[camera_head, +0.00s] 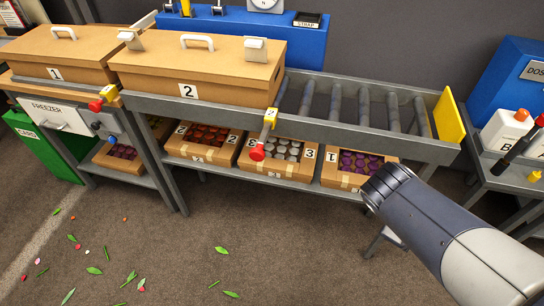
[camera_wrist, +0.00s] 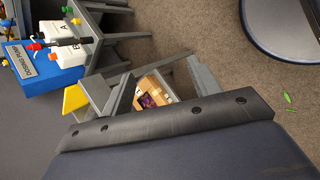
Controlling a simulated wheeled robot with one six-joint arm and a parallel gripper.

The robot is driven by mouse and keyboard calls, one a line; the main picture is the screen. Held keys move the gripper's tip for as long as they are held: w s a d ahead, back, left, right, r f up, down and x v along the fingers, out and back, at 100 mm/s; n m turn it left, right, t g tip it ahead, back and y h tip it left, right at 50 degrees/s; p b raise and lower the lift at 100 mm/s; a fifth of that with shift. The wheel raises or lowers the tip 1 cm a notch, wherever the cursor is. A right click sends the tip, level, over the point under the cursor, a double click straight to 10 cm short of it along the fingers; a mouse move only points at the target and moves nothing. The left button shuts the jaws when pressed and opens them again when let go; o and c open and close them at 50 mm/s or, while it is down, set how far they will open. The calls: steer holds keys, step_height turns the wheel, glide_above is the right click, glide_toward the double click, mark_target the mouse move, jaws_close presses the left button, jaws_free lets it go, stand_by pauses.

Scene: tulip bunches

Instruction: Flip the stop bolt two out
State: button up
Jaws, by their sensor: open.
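My arm reaches in from the lower right in the head view, well right of stop bolt two.
The roller rack (camera_head: 370,138) ends at a yellow plate (camera_head: 448,117); the plate also shows in the wrist view (camera_wrist: 75,98). Crates of coloured tulips (camera_head: 205,138) stand below. A dosing pump (camera_wrist: 33,65) and bottles stand on the right-hand table. The floor in front is open, with scattered leaves.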

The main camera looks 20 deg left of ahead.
steer(key=w+a+f+n+t+h+b, duration=0.1)
steer(key=w+a+n+t+b, duration=0.15)
steer(key=a+n, duration=0.2)
steer(key=w+a+f+n+t+b, duration=0.2)
steer(key=w+a+n+t, duration=0.15)
steer(key=a, duration=0.25)
steer(key=n+t+y+b, duration=0.6)
steer(key=n+t+y, duration=0.3)
steer(key=n, duration=0.7)
glide_toward(259, 147)
steer(key=shift+g+y, duration=0.5)
steer(key=shift+g, duration=0.2)
steer(key=w, duration=0.6)
steer(key=w+a, duration=0.1)
steer(key=w, duration=0.3)
steer(key=shift+a+r, duration=0.1)
steer(key=shift+r, duration=0.25)
steer(key=shift+c, duration=0.5)
